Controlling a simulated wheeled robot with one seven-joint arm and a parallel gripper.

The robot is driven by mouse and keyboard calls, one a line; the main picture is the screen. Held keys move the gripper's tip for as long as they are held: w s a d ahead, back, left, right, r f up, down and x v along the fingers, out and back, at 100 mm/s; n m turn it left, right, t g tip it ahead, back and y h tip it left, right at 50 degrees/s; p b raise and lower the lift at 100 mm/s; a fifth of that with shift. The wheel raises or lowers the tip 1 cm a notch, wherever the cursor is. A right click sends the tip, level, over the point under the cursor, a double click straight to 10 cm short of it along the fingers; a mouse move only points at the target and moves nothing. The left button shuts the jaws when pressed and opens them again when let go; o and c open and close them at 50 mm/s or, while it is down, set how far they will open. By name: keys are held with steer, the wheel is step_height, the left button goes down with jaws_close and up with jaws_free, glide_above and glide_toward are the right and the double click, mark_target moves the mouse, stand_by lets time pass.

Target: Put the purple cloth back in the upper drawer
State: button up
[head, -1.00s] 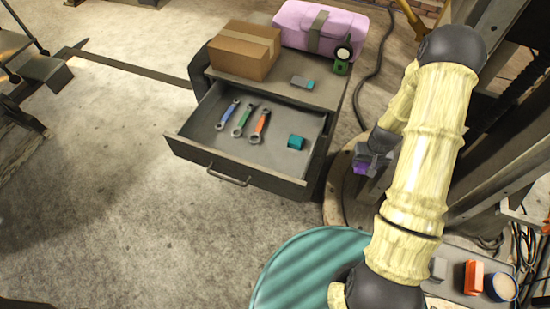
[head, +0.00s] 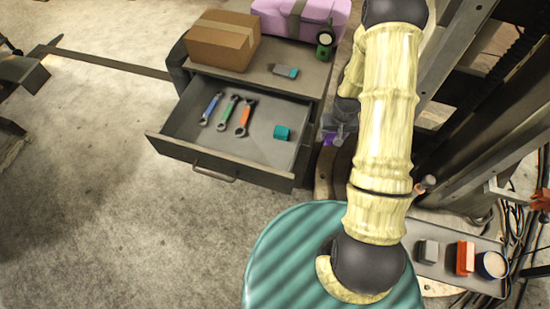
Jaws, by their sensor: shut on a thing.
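The upper drawer (head: 218,163) of a grey cabinet is pulled open in the head view. It holds several wrenches and a teal item, with bare floor between them. My gripper (head: 331,136) is beside the right side of the drawer, partly hidden by my arm. It is shut on the purple cloth (head: 328,139), of which only a small patch shows. The gripper and cloth are outside the drawer, near its right wall; their exact height is hard to tell.
On the cabinet top are a cardboard box (head: 222,42), a pink case (head: 318,14), a green-and-black item (head: 325,43) and a small grey-teal item (head: 285,71). A grey tray (head: 447,270) with small items lies lower right. Floor left of the drawer is clear.

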steer(key=a+r+m+b, duration=0.15)
steer(key=a+r, duration=0.25)
steer(key=a, duration=0.4)
steer(key=a+r+m+b, duration=0.1)
steer(key=a+r+b, duration=0.15)
steer(key=a, duration=0.55)
steer(key=s+a+f+m+b, duration=0.1)
steer(key=s+a+f+b, duration=0.1)
steer(key=a+f+b, duration=0.2)
steer(key=shift+s+b, duration=0.25)
steer(key=shift+b, duration=0.1)
steer(key=shift+d, duration=0.1)
steer(key=shift+f, duration=2.9)
steer(key=shift+f+p, duration=0.45)
steer(key=shift+f, duration=1.65)
steer(key=shift+f, duration=0.1)
